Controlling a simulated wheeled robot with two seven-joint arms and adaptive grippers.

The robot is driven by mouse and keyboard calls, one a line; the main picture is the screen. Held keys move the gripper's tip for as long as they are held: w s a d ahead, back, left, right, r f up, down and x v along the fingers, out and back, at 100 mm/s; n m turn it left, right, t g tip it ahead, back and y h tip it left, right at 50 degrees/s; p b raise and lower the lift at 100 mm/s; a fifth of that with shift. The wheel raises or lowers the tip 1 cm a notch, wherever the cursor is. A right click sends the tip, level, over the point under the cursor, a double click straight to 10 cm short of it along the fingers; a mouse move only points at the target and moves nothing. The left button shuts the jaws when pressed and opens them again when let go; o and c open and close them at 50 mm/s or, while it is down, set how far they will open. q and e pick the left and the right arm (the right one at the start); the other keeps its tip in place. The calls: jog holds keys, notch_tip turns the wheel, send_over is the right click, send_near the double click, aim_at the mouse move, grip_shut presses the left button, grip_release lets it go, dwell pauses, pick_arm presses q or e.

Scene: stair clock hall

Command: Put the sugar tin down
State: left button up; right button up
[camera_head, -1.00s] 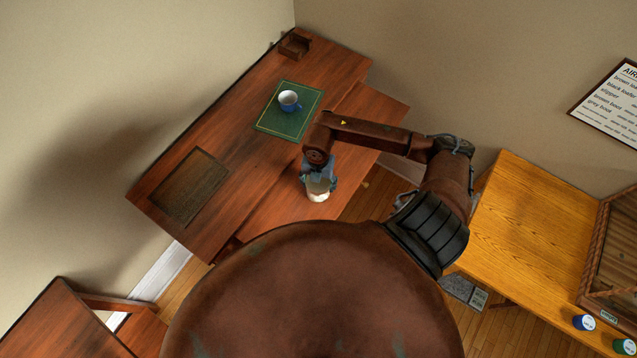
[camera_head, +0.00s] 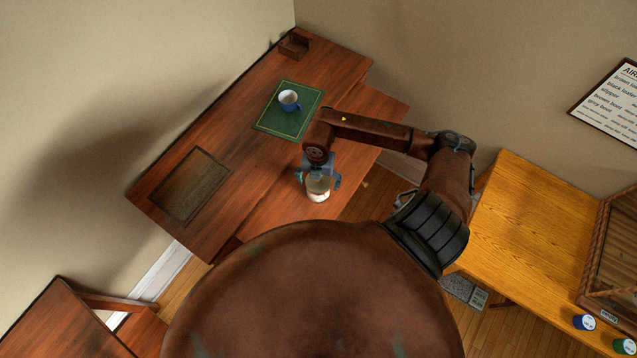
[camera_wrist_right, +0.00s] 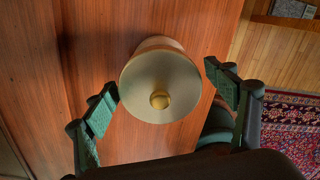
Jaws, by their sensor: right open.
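The sugar tin (camera_head: 318,188) is a pale tin standing on the dark red-brown desk (camera_head: 262,205), near its front edge. In the right wrist view I look down on its round lid with a brass knob (camera_wrist_right: 160,100). My right gripper (camera_head: 319,184) is open around the tin. In the wrist view its two green fingers (camera_wrist_right: 165,97) stand apart, one on each side, with gaps between them and the tin. My left gripper is not in view.
A blue-and-white cup (camera_head: 289,101) stands on a green mat (camera_head: 272,124) at the back of the desk. A dark inset panel (camera_head: 188,186) lies at the left. A small wooden holder (camera_head: 295,44) is in the far corner. A lighter wooden table (camera_head: 520,215) is at the right.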

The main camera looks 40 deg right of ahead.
notch_tip(320, 180, up, 11)
jog(key=shift+f, duration=0.2)
dwell(0.6)
